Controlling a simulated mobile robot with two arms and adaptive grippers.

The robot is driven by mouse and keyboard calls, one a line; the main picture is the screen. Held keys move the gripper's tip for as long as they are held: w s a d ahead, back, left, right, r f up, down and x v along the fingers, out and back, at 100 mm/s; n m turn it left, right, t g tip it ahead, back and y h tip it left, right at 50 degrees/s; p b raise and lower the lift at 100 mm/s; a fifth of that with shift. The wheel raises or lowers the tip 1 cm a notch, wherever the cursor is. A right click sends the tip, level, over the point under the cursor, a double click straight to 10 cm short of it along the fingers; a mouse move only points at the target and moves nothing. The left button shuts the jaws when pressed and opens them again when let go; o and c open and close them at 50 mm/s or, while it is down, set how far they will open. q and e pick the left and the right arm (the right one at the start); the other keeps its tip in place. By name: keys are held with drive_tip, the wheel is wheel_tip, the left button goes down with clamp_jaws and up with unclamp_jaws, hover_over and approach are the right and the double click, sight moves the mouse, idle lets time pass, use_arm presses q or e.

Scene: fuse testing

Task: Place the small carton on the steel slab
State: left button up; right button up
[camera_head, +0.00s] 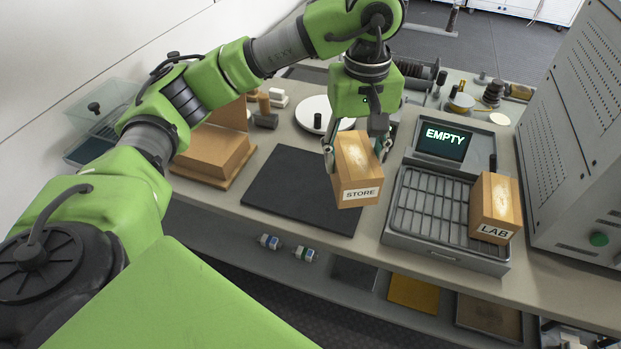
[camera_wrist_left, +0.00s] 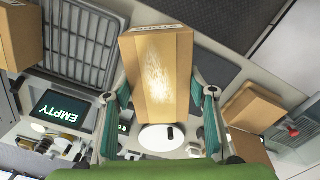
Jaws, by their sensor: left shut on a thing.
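A small brown carton labelled STORE (camera_head: 357,172) is held in my left gripper (camera_head: 357,150), one finger on each side. In the left wrist view the carton (camera_wrist_left: 158,70) sits between the teal finger pads (camera_wrist_left: 160,105). A flat dark slab (camera_head: 290,185) lies on the bench, just left of the held carton in the head view; I take it as the steel slab. The carton appears raised above the bench near the slab's right edge; its exact height is hard to tell. My right gripper is not in view.
A carton labelled LAB (camera_head: 496,210) stands on the right of a ribbed grey tray (camera_head: 425,212), before a display reading EMPTY (camera_head: 444,141). A brown box (camera_head: 212,155) is left of the slab. A white disc (camera_head: 314,108) lies behind. A grey cabinet (camera_head: 580,130) bounds the right.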

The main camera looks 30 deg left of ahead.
use_arm(q)
drive_tip(key=w+a+f+p, duration=0.1)
drive_tip(key=a+f+p, duration=0.1)
drive_tip(key=a+f, duration=0.2)
drive_tip(key=w+a+f+p, duration=0.2)
drive_tip(key=a+f, duration=0.1)
drive_tip(key=a, duration=0.1)
drive_tip(key=w+a+f+p, duration=0.1)
drive_tip(key=a+f, duration=0.3)
drive_tip(key=shift+w+a+f+p, duration=0.2)
drive_tip(key=shift+a+f+p, duration=0.05)
drive_tip(key=shift+f+p, duration=0.15)
drive_tip(key=shift+f, duration=0.55)
drive_tip(key=o, duration=1.1)
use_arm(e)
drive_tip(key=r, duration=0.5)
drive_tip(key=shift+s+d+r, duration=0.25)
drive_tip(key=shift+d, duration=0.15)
use_arm(q)
drive_tip(key=shift+r, duration=0.1)
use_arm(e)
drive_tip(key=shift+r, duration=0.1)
